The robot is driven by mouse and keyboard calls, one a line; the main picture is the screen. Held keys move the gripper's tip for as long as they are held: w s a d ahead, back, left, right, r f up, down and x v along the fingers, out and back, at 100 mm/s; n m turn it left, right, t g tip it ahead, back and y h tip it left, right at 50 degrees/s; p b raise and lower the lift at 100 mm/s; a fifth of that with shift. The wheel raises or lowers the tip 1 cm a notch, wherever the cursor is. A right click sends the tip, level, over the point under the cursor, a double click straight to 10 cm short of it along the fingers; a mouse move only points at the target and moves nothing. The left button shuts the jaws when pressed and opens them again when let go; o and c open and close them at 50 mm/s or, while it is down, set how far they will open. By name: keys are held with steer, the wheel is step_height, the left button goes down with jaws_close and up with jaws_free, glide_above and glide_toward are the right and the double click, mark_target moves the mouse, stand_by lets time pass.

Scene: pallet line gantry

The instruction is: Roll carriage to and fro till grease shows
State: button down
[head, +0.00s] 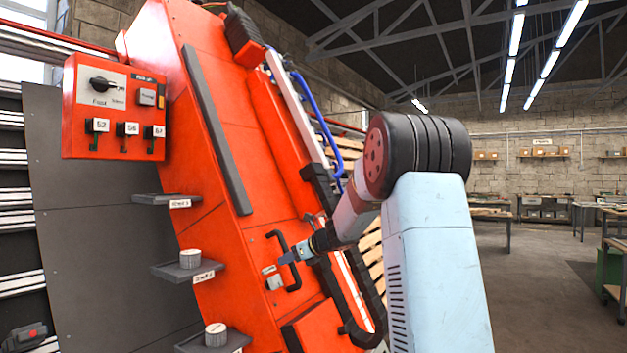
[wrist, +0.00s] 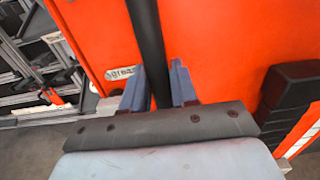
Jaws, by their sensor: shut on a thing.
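The orange carriage (head: 258,245) stands at the centre of the head view and fills the wrist view with its orange face (wrist: 225,40). It carries a black bar handle (head: 274,236), also seen in the wrist view (wrist: 148,40). My gripper (head: 290,256) is shut on this handle, with the bar between its two blue fingers in the wrist view (wrist: 159,85). A label reading "greas", partly hidden by a finger, sits left of the handle (wrist: 119,73). I cannot make out any grease on the pale rail strip (head: 352,283).
A red control box (head: 113,108) with a black knob and numbered tags hangs at upper left. Small grey shelves (head: 180,271) hold tins (head: 190,258) left of the carriage. A black cable chain (head: 347,300) runs right of the handle. Open floor (head: 540,290) and benches lie at right.

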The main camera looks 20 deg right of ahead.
steer(key=shift+s+a, duration=0.25)
steer(key=shift+a, duration=0.2)
steer(key=shift+w+d+f, duration=0.1)
steer(key=shift+w+d, duration=0.6)
steer(key=shift+d, duration=0.3)
steer(key=shift+w+d+f, duration=0.1)
steer(key=shift+w+d, duration=0.6)
steer(key=shift+d, duration=0.3)
steer(key=shift+d+r, duration=0.1)
steer(key=shift+d, duration=0.05)
